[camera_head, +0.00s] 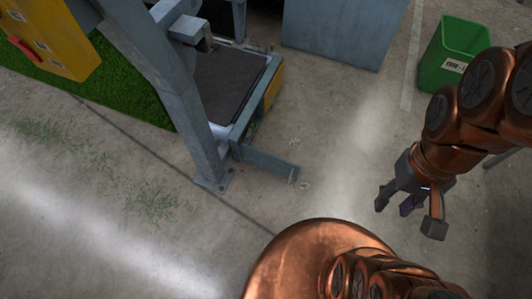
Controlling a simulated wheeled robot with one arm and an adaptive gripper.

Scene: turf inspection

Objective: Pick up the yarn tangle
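My gripper (408,214) is at the right of the head view, above bare floor. Its fingers are spread open, and I see nothing between them. I cannot pick out a yarn tangle for certain. Two small pale marks or scraps show on the floor near the machine's foot, one at its upper side (293,141) and one just past its end (305,186). They are too small to tell what they are. My gripper is to the right of both and apart from them.
A grey steel post (172,85) and a low beam (268,163) of the machine stand at centre left. Green turf (125,90) lies behind the post. A green bin (452,55) stands at upper right. Loose green fibres (150,205) lie on the floor at left. Floor between beam and gripper is clear.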

